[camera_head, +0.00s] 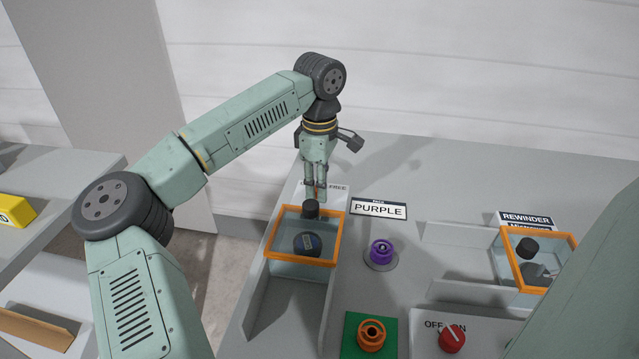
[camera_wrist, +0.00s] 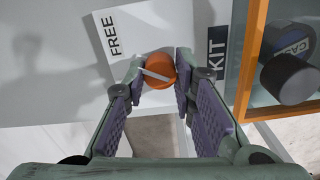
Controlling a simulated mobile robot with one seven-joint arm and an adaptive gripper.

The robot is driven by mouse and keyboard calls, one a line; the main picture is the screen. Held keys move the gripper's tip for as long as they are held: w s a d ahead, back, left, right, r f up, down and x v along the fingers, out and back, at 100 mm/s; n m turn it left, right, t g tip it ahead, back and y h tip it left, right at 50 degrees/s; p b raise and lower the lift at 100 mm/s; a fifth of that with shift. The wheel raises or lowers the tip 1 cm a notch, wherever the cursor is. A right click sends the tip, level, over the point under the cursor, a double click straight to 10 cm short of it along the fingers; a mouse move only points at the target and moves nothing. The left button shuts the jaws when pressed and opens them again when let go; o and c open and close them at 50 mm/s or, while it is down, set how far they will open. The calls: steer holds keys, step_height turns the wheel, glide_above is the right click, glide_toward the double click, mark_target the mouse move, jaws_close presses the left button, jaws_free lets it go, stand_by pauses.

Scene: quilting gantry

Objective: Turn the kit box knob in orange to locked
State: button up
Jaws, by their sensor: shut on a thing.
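The orange knob (camera_wrist: 158,72) is round with a white pointer bar, in the upper middle of the wrist view. It sits on a white plate reading FREE (camera_wrist: 113,36); a dark KIT label (camera_wrist: 217,60) is to its right. The bar slants across the knob; which end is the pointer I cannot tell. My gripper (camera_wrist: 159,75) has a purple-padded finger on each side of the knob and is shut on it. In the head view my gripper (camera_head: 317,186) points down behind the orange-rimmed clear kit box (camera_head: 341,225), largely hiding the knob. Any LOCKED marking is hidden.
The kit box, with a black handle (camera_head: 310,209) and a dark round item inside, is close to my gripper. A purple part (camera_head: 381,253), an orange part on a green pad (camera_head: 371,335) and a red switch (camera_head: 452,338) are right. Another orange-rimmed box (camera_head: 505,259) is farther right.

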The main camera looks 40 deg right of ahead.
jaws_close()
steer(key=shift+n, duration=0.3)
steer(key=n+b, duration=0.1)
steer(key=n, duration=0.4)
steer(key=shift+n, duration=0.3)
steer(key=n+b, duration=0.1)
steer(key=n, duration=0.4)
steer(key=shift+n, duration=0.3)
steer(key=o, duration=0.9)
jaws_free()
